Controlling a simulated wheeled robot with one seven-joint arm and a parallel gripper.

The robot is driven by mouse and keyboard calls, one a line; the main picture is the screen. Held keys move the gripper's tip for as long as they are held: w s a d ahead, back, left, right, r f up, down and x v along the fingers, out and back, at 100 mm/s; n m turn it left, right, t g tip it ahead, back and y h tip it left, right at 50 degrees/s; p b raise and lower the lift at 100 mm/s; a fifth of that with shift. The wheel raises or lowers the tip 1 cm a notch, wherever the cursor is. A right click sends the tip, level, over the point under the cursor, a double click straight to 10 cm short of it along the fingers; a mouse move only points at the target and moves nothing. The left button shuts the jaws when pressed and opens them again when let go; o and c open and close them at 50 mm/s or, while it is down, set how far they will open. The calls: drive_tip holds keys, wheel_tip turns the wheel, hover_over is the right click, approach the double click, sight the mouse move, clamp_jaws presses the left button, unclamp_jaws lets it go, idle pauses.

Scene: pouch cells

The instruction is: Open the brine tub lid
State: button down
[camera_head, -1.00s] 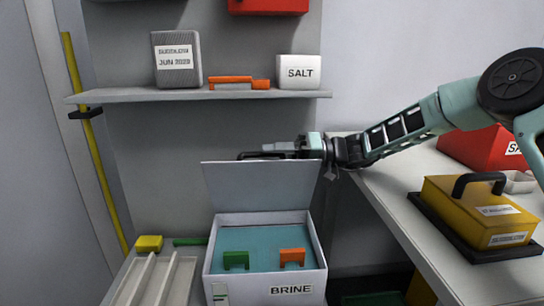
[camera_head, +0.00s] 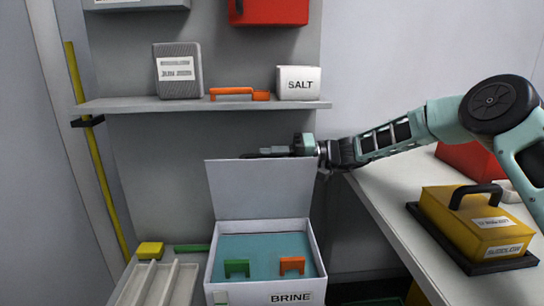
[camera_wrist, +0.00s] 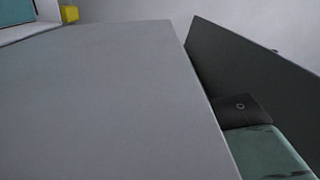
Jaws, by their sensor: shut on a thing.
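The brine tub (camera_head: 223,285) stands low in the middle of the head view, marked BRINE, with blue-green liquid inside. Its grey lid (camera_head: 260,190) stands raised at the tub's back edge, nearly upright. My gripper (camera_head: 262,154) is shut on the lid at its top edge; the fingers are partly hidden behind the lid. In the wrist view the lid (camera_wrist: 110,100) fills most of the picture as a flat grey panel. A green block (camera_head: 236,268) and an orange block (camera_head: 292,265) show in the brine.
A counter (camera_head: 400,229) at right holds a yellow case (camera_head: 478,225). A ribbed tray (camera_head: 155,285) lies left of the tub.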

drive_tip(key=shift+w+f+m, duration=0.1)
drive_tip(key=shift+w+m, duration=0.2)
drive_tip(key=shift+w, duration=0.15)
drive_tip(key=c, duration=1.4)
unclamp_jaws()
drive_tip(key=d, duration=0.7)
drive_tip(key=shift+d+p, duration=0.25)
drive_tip(key=shift+p, duration=0.15)
